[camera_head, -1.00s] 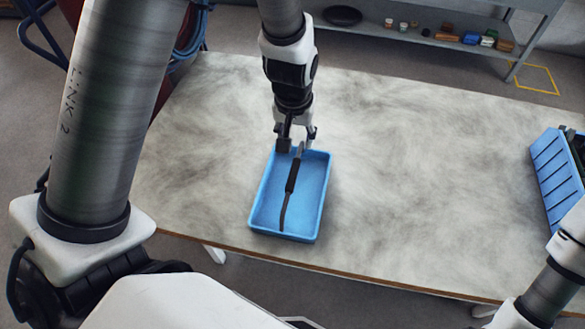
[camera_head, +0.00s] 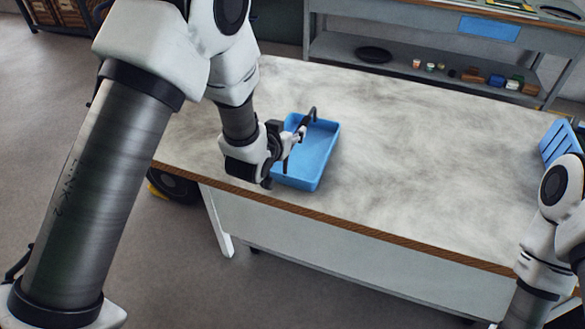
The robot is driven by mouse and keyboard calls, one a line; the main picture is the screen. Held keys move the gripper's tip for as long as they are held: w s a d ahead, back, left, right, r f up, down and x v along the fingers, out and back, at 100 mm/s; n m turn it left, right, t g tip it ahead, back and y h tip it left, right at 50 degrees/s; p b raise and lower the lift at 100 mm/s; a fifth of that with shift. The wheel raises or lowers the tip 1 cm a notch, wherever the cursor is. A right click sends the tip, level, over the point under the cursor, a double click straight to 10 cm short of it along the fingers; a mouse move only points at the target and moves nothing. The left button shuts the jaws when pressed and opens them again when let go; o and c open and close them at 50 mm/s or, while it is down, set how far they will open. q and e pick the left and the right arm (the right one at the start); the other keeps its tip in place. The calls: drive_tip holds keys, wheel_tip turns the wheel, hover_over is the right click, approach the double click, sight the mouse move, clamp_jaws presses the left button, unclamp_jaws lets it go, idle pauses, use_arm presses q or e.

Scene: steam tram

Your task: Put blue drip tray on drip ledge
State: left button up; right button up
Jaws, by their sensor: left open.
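The blue drip tray (camera_head: 323,152) lies flat on the worktable, a shallow open rectangle near the table's front left. My left gripper (camera_head: 296,142) reaches in from the left, open, with its fingers at the tray's left side and partly over it. The gripper hides part of that side, and I cannot tell whether it touches the tray. A dark slender piece (camera_head: 313,113) shows by the tray's far rim; it may be part of the tool that lay in the tray. No drip ledge can be made out for certain. My right gripper is out of view.
The pale worktable (camera_head: 430,150) is clear right of the tray. A blue slatted rack (camera_head: 560,143) stands at its right end near my right arm. Behind is a grey bench (camera_head: 400,15) with a blue panel (camera_head: 489,28); its lower shelf holds a dark dish (camera_head: 373,55) and small items.

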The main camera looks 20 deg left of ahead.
sight(301, 124)
use_arm(q)
drive_tip(key=x, duration=0.2)
drive_tip(key=f+p+x, duration=0.1)
drive_tip(key=x, duration=0.2)
drive_tip(key=shift+s+a, duration=0.1)
drive_tip(key=shift+s, duration=0.1)
drive_tip(key=x, duration=0.1)
drive_tip(key=p+x, duration=0.1)
drive_tip(key=x, duration=0.2)
drive_tip(key=shift+s+d+f+p, duration=0.1)
drive_tip(key=shift+d+f+p, duration=0.05)
drive_tip(key=shift+d+p, duration=0.15)
drive_tip(key=shift+w+f, duration=0.2)
drive_tip(key=shift+w, duration=0.05)
drive_tip(key=shift+s+r, duration=0.1)
drive_tip(key=shift+s, duration=0.05)
drive_tip(key=shift+c, duration=1.1)
drive_tip(key=shift+r, duration=0.1)
clamp_jaws()
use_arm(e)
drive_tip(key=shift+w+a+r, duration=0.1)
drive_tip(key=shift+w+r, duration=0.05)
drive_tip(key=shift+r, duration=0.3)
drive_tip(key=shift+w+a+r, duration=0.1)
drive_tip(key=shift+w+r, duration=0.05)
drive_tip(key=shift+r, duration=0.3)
